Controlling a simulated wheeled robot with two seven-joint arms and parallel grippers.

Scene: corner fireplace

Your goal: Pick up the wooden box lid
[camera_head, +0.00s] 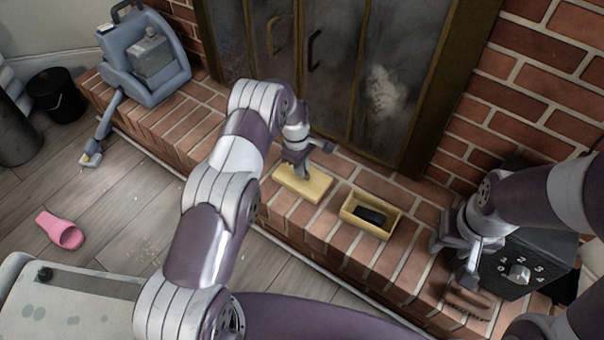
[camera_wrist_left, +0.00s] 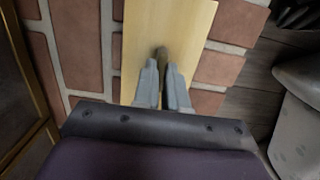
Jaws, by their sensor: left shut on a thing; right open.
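The wooden box lid (camera_head: 305,188) is a pale flat board with a small brown knob, on or just above the brick hearth; I cannot tell if it touches the bricks. My left gripper (camera_head: 299,168) points down at it. In the left wrist view the fingers (camera_wrist_left: 164,68) are shut on the knob of the lid (camera_wrist_left: 150,22). The open wooden box (camera_head: 350,215) stands to the right of the lid, with a dark object (camera_head: 371,215) inside. My right gripper (camera_head: 452,262) is open and empty, at the right by the black dial box.
A black box with dials (camera_head: 520,270) stands on the right of the hearth, with a brown brush-like thing (camera_head: 468,301) in front. Glass fireplace doors (camera_head: 335,75) rise behind. A blue-grey machine (camera_head: 145,60), a black bucket (camera_head: 57,96) and a pink slipper (camera_head: 62,231) are at left.

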